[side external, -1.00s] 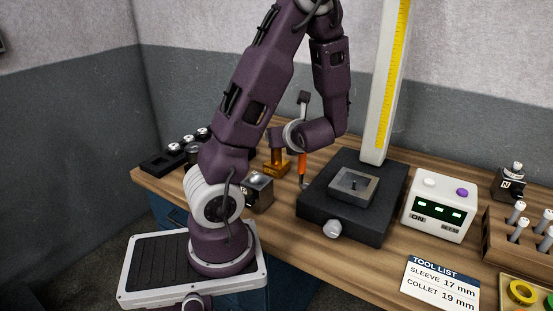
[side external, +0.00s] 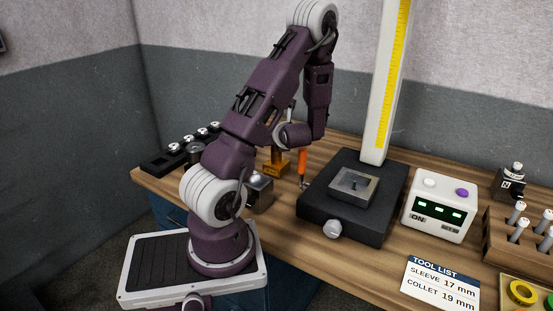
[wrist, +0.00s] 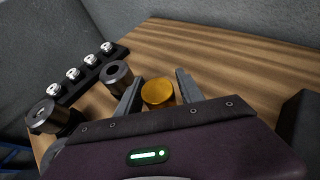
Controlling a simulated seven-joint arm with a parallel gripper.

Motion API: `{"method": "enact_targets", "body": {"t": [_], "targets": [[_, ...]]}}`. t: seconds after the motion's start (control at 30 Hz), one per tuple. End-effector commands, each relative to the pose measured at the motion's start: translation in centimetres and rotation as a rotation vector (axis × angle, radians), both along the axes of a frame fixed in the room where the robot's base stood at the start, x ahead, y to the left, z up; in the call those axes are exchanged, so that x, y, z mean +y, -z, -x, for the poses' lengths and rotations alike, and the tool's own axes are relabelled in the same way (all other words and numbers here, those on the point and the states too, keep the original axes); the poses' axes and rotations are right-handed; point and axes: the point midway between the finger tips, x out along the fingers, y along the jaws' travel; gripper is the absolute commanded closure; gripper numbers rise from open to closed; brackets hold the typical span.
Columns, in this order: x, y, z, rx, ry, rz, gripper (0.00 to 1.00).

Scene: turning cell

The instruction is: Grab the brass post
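The brass post (side external: 277,163) stands upright on its square base at the back left of the bench, partly hidden by my arm in the side view. In the wrist view its round golden top (wrist: 158,93) sits between the two fingers of my gripper (wrist: 157,80). The fingers are open, one on each side of the post, with a narrow gap showing. My gripper is mostly hidden behind my forearm in the side view. The lower part of the post is hidden in the wrist view.
Dark hollow cylinders (wrist: 116,74) and a black rack of silver-topped pieces (wrist: 90,73) stand left of the post. An orange-handled tool (side external: 302,162) stands just right of it, beside the black height-gauge base (side external: 322,205). Bare wood lies behind the post.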

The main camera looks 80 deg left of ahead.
Motion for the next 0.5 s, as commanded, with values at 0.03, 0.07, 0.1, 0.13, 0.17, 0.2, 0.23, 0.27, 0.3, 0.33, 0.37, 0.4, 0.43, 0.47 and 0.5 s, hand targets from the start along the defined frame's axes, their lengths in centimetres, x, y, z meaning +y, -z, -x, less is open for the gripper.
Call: {"method": "enact_targets", "body": {"t": [0.03, 0.07, 0.1, 0.13, 0.17, 0.2, 0.23, 0.27, 0.3, 0.33, 0.37, 0.4, 0.43, 0.47, 0.5], "targets": [[-0.02, -0.01, 0.00, 0.000, 0.000, 0.000, 0.68], [-0.02, -0.01, -0.01, 0.000, 0.000, 0.000, 0.73], [-0.02, -0.01, -0.01, 0.000, 0.000, 0.000, 0.81], [-0.03, -0.01, -0.01, 0.000, 0.000, 0.000, 0.87], [-0.03, -0.01, 0.00, 0.000, 0.000, 0.000, 0.93], [-0.03, -0.01, -0.01, 0.000, 0.000, 0.000, 1.00], [-0.03, -0.01, -0.01, 0.000, 0.000, 0.000, 1.00], [-0.04, -0.02, 0.00, 0.000, 0.000, 0.000, 1.00], [-0.04, -0.02, 0.00, 0.000, 0.000, 0.000, 1.00], [-0.04, -0.02, 0.00, 0.000, 0.000, 0.000, 1.00], [-0.04, -0.02, 0.00, 0.000, 0.000, 0.000, 1.00], [-0.04, -0.03, 0.00, 0.000, 0.000, 0.000, 1.00], [-0.04, -0.03, 0.00, 0.000, 0.000, 0.000, 1.00], [-0.04, -0.03, 0.00, 0.000, 0.000, 0.000, 1.00], [-0.04, -0.03, 0.00, -0.001, 0.000, 0.000, 1.00]]}}
